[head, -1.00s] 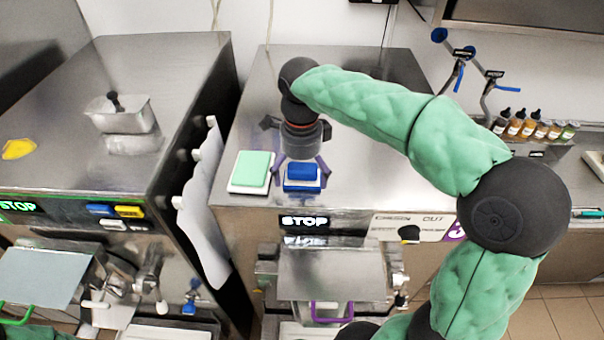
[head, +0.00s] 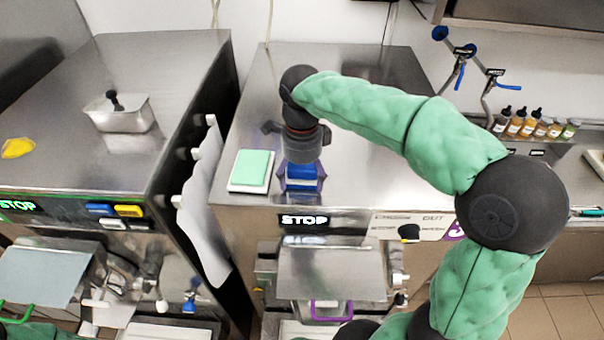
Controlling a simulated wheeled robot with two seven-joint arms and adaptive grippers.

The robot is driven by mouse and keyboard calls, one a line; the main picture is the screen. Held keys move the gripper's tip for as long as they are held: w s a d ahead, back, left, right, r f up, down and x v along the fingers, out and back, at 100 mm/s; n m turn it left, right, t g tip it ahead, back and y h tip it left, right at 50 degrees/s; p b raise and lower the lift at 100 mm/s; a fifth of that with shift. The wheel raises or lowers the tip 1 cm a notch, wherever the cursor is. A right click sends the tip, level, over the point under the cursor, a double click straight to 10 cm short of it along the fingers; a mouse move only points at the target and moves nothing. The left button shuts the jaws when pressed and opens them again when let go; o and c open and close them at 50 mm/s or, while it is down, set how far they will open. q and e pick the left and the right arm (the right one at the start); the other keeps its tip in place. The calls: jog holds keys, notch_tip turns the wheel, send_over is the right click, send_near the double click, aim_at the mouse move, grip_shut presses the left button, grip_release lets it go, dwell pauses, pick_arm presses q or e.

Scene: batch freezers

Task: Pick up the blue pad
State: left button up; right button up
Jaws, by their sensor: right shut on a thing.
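The blue pad (head: 301,171) is on top of the right-hand freezer (head: 340,133), near its front edge, with a pale layer under the blue. My right gripper (head: 301,178) points down over it and is shut on it, a purple finger on each side. Whether the pad touches the steel top or is slightly lifted, I cannot tell. In the bottom left corner, part of my left arm shows; my left gripper is not in view.
A green pad on a white base (head: 252,170) lies just left of the blue pad. A steel tub (head: 119,111) and a yellow item (head: 17,148) sit on the left freezer. Several bottles (head: 533,124) stand at the right. The steel top behind the pads is clear.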

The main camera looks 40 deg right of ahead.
jog(key=shift+r, duration=0.6)
jog(key=s+a+r+b, duration=0.1)
jog(key=s+a+r, duration=0.6)
jog(key=a+r, duration=0.4)
jog(key=shift+s+a+r, duration=0.35)
